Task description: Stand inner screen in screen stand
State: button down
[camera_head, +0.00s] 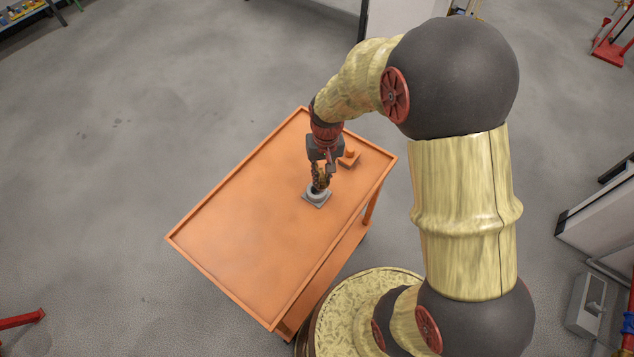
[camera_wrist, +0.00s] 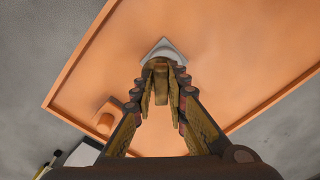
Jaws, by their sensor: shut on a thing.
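A grey stand with a square base and a round upper part (camera_head: 315,200) sits on the orange cart top; I take it to be the screen stand. In the wrist view a pale grey corner of its base (camera_wrist: 164,45) shows beyond my fingertips. My gripper (camera_head: 320,181) points down directly over the stand. In the wrist view my gripper (camera_wrist: 161,78) is shut, its fingertips close together on a small brownish piece, apparently the inner screen (camera_wrist: 161,64). The fingers hide most of it. I cannot tell whether it touches the stand or sits in it.
The orange cart top (camera_head: 250,215) has a raised rim and is mostly bare to the left and front. A small orange block-like piece (camera_head: 349,159) lies near its right edge, also in the wrist view (camera_wrist: 108,117). Grey floor surrounds the cart.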

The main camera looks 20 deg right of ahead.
jog(key=shift+w+a+f, duration=0.25)
jog(key=shift+w+f, duration=0.15)
jog(key=shift+f, duration=0.15)
jog(key=shift+w+a+f, duration=0.2)
jog(key=shift+w+f, duration=0.15)
jog(key=shift+f, duration=0.2)
jog(key=shift+w+f+b, duration=0.1)
jog(key=shift+f+b, duration=0.4)
jog(key=shift+f, duration=1)
jog(key=shift+f, duration=0.15)
jog(key=c, duration=1.8)
grip_release()
jog(key=shift+o, duration=0.2)
